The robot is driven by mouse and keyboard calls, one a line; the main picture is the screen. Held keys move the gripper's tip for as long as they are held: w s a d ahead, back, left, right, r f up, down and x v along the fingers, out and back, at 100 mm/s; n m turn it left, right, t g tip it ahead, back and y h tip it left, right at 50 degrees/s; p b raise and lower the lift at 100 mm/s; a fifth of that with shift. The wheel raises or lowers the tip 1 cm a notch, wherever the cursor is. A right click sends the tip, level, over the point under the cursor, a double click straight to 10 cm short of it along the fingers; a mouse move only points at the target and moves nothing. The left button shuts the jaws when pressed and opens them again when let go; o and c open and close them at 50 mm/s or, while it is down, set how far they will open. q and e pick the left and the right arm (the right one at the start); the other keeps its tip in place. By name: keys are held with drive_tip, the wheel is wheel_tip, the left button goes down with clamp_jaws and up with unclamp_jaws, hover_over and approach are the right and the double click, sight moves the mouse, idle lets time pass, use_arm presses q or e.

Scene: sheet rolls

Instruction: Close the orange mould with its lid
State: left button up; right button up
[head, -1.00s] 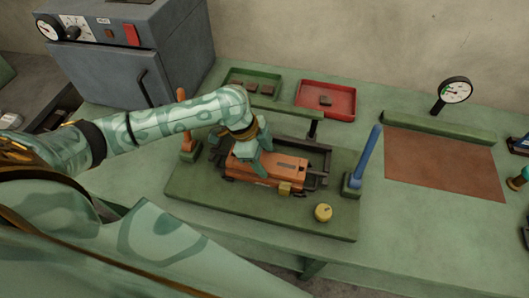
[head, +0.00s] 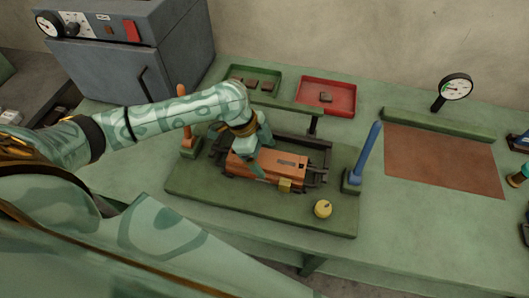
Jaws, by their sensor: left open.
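The orange mould (head: 284,163) sits in a dark frame on a green base plate (head: 205,193) in the middle of the bench. Its orange top lies flat over it; I cannot tell lid from body at this size. A small brass block (head: 284,185) is at its front side. My left gripper (head: 262,158) is open, pointing down over the left part of the mould, its fingers at the near and far sides of the orange top. Whether they touch it is unclear. My right gripper does not show.
An orange-handled lever (head: 184,125) and a blue-handled lever (head: 367,150) stand at either side of the base plate. A yellow knob (head: 322,208) is at its front. Green tray (head: 270,78) and red tray (head: 325,98) lie behind. A brown mat (head: 440,160) lies right.

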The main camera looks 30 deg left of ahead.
use_arm(q)
drive_tip(key=p+v, duration=0.4)
drive_tip(key=v, duration=1.2)
drive_tip(key=shift+p, duration=0.3)
drive_tip(key=shift+d, duration=0.1)
